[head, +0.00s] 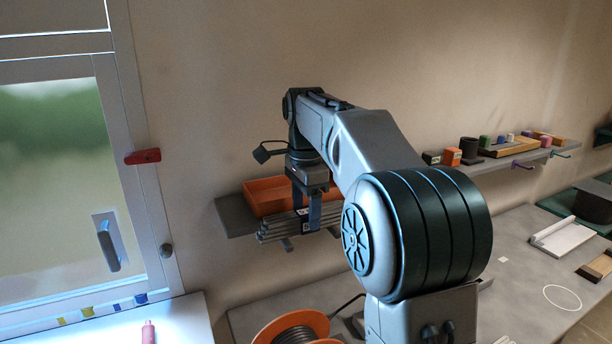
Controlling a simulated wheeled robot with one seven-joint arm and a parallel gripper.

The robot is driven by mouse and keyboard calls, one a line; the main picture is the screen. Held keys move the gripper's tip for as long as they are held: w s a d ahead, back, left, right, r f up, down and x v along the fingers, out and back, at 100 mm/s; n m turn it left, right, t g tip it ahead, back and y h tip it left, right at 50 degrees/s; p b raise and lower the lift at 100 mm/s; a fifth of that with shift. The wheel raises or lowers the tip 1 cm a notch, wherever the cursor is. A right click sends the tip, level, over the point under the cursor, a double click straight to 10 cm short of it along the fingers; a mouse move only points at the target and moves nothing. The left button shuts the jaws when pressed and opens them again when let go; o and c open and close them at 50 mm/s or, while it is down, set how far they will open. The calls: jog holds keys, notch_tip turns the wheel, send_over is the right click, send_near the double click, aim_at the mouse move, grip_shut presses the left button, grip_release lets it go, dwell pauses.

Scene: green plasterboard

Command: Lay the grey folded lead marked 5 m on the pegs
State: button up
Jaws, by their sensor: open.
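The grey folded lead (275,232) is a flat bundle of parallel grey strands with a black-and-white label (304,222). It lies level along the front of the left wall shelf, just above two short grey pegs (287,244) that stick out below it, and appears to rest on them. My gripper (314,224) points down at the lead's right part, with its fingers open at the bundle. The far finger and part of the lead's right end are hidden by my gripper and arm. The marking on the label is too small to read.
An orange tray (268,209) sits on the grey shelf (234,216) right behind the lead. An orange cable reel (262,335) stands on the bench below. A window (60,190) is at left.

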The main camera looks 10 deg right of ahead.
notch_tip(320, 180, up, 12)
jog(key=p, duration=0.1)
jog(key=shift+r, duration=0.15)
dwell(0.5)
jog(key=s+f+n+t+b, duration=0.1)
jog(key=s+f+n+t, duration=0.2)
jog(key=s+f+n, duration=1.2)
jog(key=s+f, duration=1)
jog(key=shift+d+n+t+b, duration=0.15)
jog(key=shift+n+t+b, duration=0.15)
jog(key=shift+n+t, duration=0.1)
